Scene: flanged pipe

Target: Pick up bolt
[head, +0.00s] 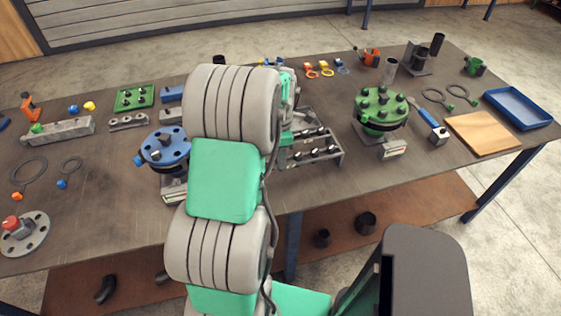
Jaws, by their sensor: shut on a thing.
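A grey metal rack (325,153) stands in the middle of the table in the head view, with several dark bolts (315,152) in its rows. My gripper (286,133) is at the rack's left end, mostly hidden behind my grey and green arm. It is shut on a bolt, but the fingertips and the held bolt are too small and covered to make out. I cannot tell whether that bolt is clear of the rack.
A green flange (380,106) with bolts stands right of the rack, a blue flange (165,147) left of it. A wooden board (482,133) and blue tray (518,107) lie far right. The table's front edge between the flanges is mostly clear.

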